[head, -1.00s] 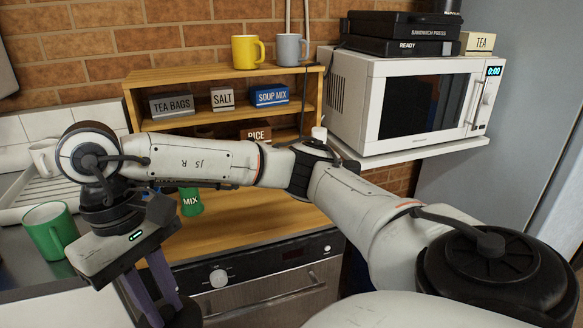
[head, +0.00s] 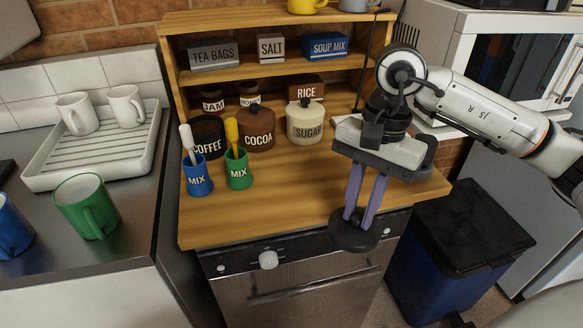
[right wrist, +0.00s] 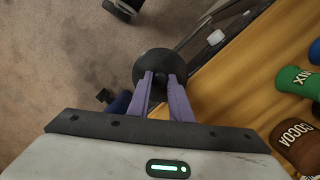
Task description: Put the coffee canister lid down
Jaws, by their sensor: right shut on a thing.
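My right gripper (head: 360,216) points down, shut on a round dark lid (head: 354,240) with the lid at its fingertips. In the head view the lid overlaps the counter's front edge and the oven front. In the right wrist view the lid (right wrist: 152,60) appears over the floor, beside the wooden counter's edge. The dark coffee canister (head: 207,148) stands at the back left of the counter, behind the mix cups, and shows no lid. My left gripper is not in view.
On the wooden counter (head: 290,205) stand the cocoa canister (head: 258,142), sugar canister (head: 305,132), blue mix cup (head: 197,185) and green mix cup (head: 238,178). The counter's front middle is clear. A shelf (head: 350,65) rises behind. A dark-topped blue bin (head: 455,235) stands at right.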

